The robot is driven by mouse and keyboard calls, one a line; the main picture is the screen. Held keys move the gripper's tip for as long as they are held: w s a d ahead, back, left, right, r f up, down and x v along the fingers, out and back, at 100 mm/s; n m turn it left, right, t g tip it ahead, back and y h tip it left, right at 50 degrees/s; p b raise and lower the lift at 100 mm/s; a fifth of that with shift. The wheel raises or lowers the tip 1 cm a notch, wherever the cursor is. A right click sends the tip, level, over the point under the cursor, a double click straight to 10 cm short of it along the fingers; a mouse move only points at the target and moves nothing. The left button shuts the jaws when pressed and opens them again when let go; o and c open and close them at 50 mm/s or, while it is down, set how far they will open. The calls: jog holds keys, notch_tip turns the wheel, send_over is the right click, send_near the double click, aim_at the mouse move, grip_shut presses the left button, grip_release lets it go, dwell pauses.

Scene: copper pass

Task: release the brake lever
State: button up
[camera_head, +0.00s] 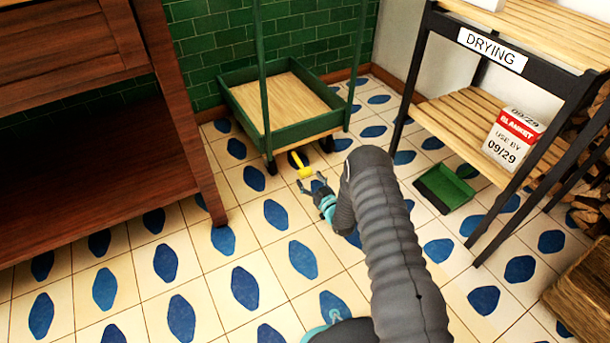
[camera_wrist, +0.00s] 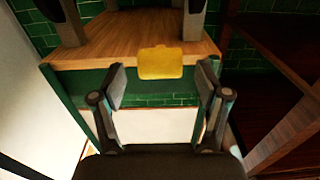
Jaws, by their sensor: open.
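The brake lever (camera_head: 304,172) is a short bar with a yellow end. It sticks out low at the near side of the green cart (camera_head: 297,134), between its front wheels. In the wrist view the yellow end of the lever (camera_wrist: 160,62) shows as a flat rounded pad. My gripper (camera_head: 315,186) is open and empty, a little in front of the lever. In the wrist view the fingers (camera_wrist: 162,88) stand apart on either side of the line to the yellow pad, with the pad beyond them. I see no contact.
A wooden bench (camera_head: 190,110) stands on the left. The drying rack (camera_head: 415,75) on the right holds a box (camera_head: 512,140). A green dustpan (camera_head: 444,188) lies on the floor by the rack. The tiled floor (camera_head: 275,285) in front of the cart is clear apart from my arm.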

aim_at(305, 173)
jog(key=shift+x, duration=2.05)
grip_shut()
